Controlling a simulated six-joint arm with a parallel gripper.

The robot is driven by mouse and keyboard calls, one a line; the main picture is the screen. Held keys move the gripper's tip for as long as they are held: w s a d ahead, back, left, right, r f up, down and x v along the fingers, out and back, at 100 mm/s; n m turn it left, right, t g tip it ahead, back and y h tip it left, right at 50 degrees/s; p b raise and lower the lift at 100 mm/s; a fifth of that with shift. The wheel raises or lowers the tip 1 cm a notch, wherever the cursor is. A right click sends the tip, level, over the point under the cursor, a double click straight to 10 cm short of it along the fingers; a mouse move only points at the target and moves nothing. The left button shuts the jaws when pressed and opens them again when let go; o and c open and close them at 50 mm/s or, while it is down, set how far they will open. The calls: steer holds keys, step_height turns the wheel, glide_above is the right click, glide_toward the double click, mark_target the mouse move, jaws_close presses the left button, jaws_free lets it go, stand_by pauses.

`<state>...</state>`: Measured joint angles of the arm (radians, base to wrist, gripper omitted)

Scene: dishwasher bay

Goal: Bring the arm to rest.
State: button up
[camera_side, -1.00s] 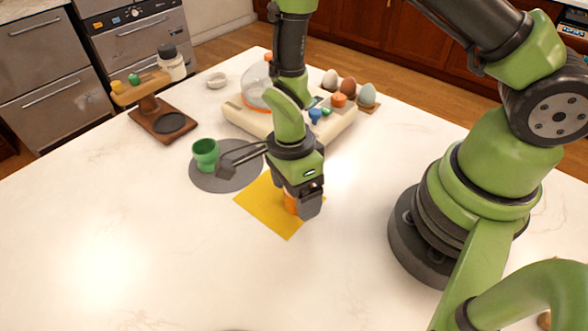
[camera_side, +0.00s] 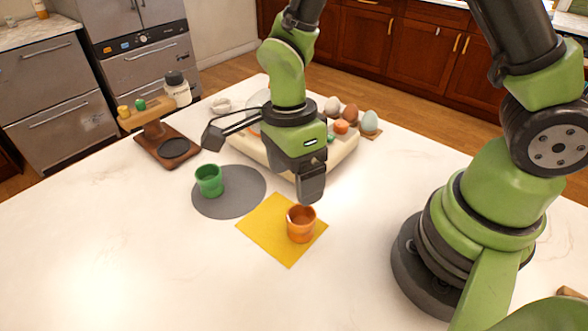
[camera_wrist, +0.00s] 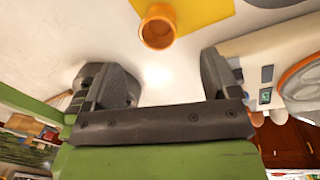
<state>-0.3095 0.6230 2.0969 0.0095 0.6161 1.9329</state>
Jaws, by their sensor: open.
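My gripper (camera_side: 311,188) is open and empty in the side view, raised above the back edge of the yellow mat. In the wrist view its two dark fingers (camera_wrist: 165,82) stand wide apart with bare white counter between them. An orange cup (camera_side: 301,225) stands upright on the right part of the yellow square mat (camera_side: 265,229), below my gripper and apart from it. The orange cup also shows at the top of the wrist view (camera_wrist: 157,32), beyond the fingertips, on the yellow mat (camera_wrist: 200,12).
A green cup (camera_side: 209,181) stands on a round grey mat (camera_side: 240,196). Behind my gripper is a cream appliance (camera_side: 345,148), partly hidden, with several egg shapes (camera_side: 369,121) nearby. A wooden stand (camera_side: 165,147) is at the back left. The front left counter is clear.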

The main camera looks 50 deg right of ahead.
steer(key=s+d+r+n+t+y, duration=0.15)
steer(key=d+r+n+t, duration=0.25)
steer(key=r+n, duration=0.8)
steer(key=s+d+r+n+t, duration=0.2)
steer(key=s+r+n+t, duration=0.2)
steer(key=s+r+n, duration=0.2)
step_height(320, 180, up, 2)
steer(key=shift+s+d+r+t, duration=0.25)
steer(key=shift+s+t, duration=0.05)
steer(key=shift+s, duration=0.85)
